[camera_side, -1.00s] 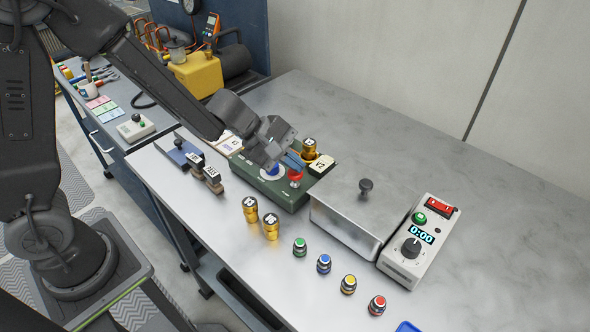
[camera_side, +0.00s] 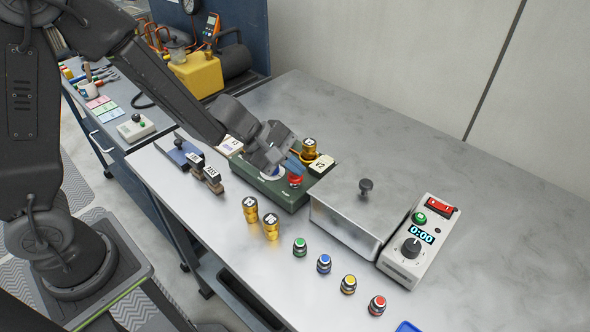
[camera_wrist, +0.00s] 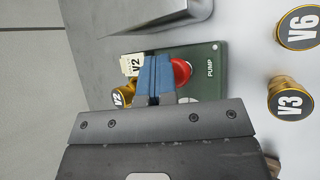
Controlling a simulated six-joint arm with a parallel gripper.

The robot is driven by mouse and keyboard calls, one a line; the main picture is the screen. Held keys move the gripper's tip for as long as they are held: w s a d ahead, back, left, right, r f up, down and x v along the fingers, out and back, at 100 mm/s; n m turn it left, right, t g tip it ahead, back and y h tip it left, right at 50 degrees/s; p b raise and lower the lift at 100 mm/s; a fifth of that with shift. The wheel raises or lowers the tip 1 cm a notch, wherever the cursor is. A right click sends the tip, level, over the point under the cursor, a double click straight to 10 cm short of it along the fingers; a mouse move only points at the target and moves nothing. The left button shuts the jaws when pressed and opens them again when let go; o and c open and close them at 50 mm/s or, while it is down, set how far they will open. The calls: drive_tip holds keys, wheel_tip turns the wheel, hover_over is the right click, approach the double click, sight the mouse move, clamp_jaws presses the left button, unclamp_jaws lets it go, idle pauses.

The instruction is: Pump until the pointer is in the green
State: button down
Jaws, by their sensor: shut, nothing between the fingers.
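The green pump block (camera_side: 280,196) stands on the metal bench, with PUMP lettered on it in the wrist view (camera_wrist: 216,62). Its red button (camera_side: 295,181) shows in the side view and beside my fingers in the wrist view (camera_wrist: 182,72). My gripper (camera_side: 293,164) is shut and empty, its blue fingertips (camera_wrist: 162,72) at the red button. I cannot tell for sure whether they touch it. A pale round dial (camera_side: 265,176) on the block is mostly hidden behind my gripper. Its pointer and green zone cannot be made out.
A gold valve tagged V2 (camera_side: 309,145) stands at the block's back. A lidded metal box (camera_side: 350,215) and a timer box reading 0:00 (camera_side: 412,246) are right. Several coloured knobs (camera_side: 324,263) line the front.

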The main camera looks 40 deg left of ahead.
sight(293, 177)
drive_tip(key=shift+s+f, duration=0.1)
drive_tip(key=shift+f, duration=0.45)
idle(0.4)
drive_tip(key=shift+r, duration=1.7)
drive_tip(key=shift+r, duration=2.5)
drive_tip(key=shift+r, duration=0.1)
drive_tip(key=s+a+r+m+g+y, duration=0.1)
drive_tip(key=s+r+m, duration=0.7)
drive_tip(key=s+m, duration=0.15)
drive_tip(key=s+a+m+t+y, duration=0.1)
drive_tip(key=s+a+m+y, duration=0.5)
drive_tip(key=s+a, duration=0.2)
drive_tip(key=s, duration=0.2)
drive_tip(key=shift+s+a+m, duration=0.3)
drive_tip(key=shift+s+m, duration=0.05)
drive_tip(key=shift+s, duration=0.05)
